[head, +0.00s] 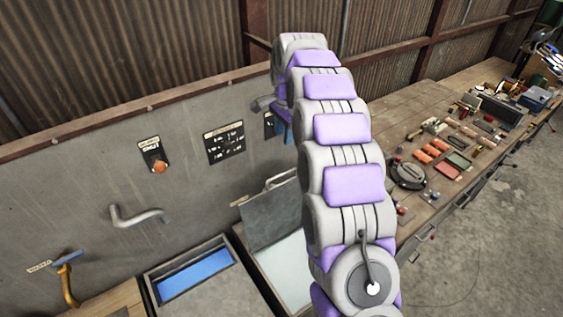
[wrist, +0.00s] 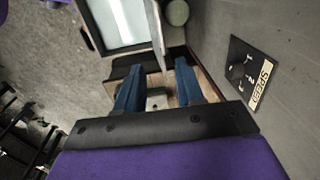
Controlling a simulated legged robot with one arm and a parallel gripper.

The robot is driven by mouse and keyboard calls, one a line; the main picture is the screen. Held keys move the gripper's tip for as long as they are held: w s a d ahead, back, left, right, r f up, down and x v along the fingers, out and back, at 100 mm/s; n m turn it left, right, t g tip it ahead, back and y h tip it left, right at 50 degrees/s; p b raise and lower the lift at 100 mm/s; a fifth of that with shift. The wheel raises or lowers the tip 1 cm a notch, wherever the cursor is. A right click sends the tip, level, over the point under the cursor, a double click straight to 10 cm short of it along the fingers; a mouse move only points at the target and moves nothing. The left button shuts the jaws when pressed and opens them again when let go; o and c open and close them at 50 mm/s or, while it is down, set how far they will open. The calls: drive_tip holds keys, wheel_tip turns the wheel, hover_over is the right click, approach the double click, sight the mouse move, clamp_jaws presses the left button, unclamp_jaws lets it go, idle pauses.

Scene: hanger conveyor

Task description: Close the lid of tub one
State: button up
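A tub with pale, whitish contents (head: 290,262) stands below the wall panel in the head view. Its grey lid (head: 270,217) is raised, leaning up from the tub, with a handle bar along its top edge. In the wrist view this tub (wrist: 122,22) is at the top, and the lid (wrist: 158,35) shows nearly edge-on. I cannot read which tub is tub one. My gripper (wrist: 158,78) has two blue fingers spread apart with nothing clearly held between them. The lid's edge reaches close to the gap between the fingertips; I cannot tell whether they touch.
A second tub with blue inside (head: 195,275) stands to the left. The wall panel carries an orange button (head: 160,167), a grey handle (head: 138,216) and a speed dial (wrist: 240,72) beside my gripper. A cluttered workbench (head: 440,160) stands at the right.

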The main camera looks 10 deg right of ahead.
sight(281, 174)
drive_tip(key=f+p, duration=0.1)
drive_tip(key=f, duration=0.4)
drive_tip(key=w+f+p, duration=0.1)
drive_tip(key=f, duration=0.5)
drive_tip(key=f+p, duration=0.1)
drive_tip(key=f, duration=0.5)
drive_tip(key=shift+w+a+f, duration=0.15)
drive_tip(key=shift+w+a, duration=0.1)
drive_tip(key=shift+a, duration=0.05)
clamp_jaws()
